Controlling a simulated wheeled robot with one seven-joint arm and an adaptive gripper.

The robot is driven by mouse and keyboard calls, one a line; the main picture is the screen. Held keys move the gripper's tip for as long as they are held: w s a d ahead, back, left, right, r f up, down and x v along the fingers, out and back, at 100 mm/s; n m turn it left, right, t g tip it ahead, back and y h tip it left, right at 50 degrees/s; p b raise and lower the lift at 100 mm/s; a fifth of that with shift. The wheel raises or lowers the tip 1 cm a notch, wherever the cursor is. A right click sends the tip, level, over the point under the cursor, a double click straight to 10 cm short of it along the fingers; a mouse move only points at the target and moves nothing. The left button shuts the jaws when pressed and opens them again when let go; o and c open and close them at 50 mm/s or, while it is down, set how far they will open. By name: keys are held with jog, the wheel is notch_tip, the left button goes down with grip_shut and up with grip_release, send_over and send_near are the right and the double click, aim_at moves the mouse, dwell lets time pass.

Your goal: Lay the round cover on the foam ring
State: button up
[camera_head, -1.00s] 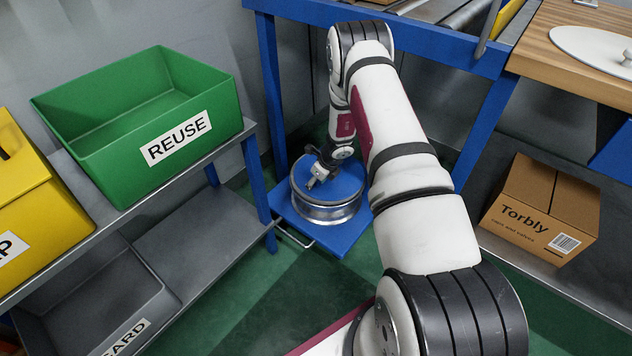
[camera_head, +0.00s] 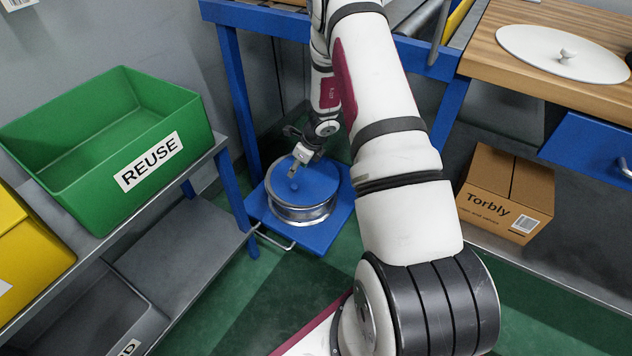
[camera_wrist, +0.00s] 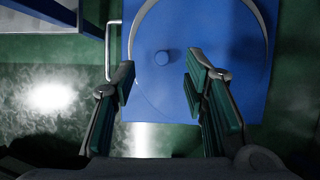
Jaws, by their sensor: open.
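The drum stands on a blue platform (camera_head: 337,232) on the floor. No foam ring can be told apart in the views; anything under the cover is hidden.
A white disc with a knob (camera_head: 530,48) lies on the wooden bench (camera_head: 484,50) at right. A green REUSE bin (camera_head: 100,185) stands on the left shelf. A Torbly carton (camera_head: 500,205) sits on the lower right shelf. A blue frame leg (camera_head: 240,110) stands behind the platform.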

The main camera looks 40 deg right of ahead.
jog(key=s+a+r+n+y, duration=0.1)
jog(key=a+r+n+y, duration=0.1)
jog(key=a+r+n, duration=0.8)
jog(key=s+a+r+n+y, duration=0.15)
jog(key=a+r, duration=0.45)
jog(key=r, duration=1)
jog(key=s+a+r+n+g, duration=0.1)
jog(key=s+a+r+n, duration=0.4)
jog(key=s+a+r, duration=0.15)
jog(key=s+a+r+n+g, duration=0.1)
jog(key=s+a+r+n, duration=0.2)
jog(key=s, duration=0.4)
jog(key=s+a+r+n+g, duration=0.1)
jog(key=s+r+n, duration=0.3)
jog(key=s, duration=0.4)
jog(key=s+d+n+h, duration=0.2)
jog(key=s+n, duration=0.1)
jog(key=s, duration=0.6)
jog(key=s+d+n+g+h, duration=0.1)
jog(key=s+d+n+h, duration=0.2)
jog(key=s, duration=0.6)
jog(key=shift+n, duration=0.75)
jog(key=shift+s+d, duration=0.1)
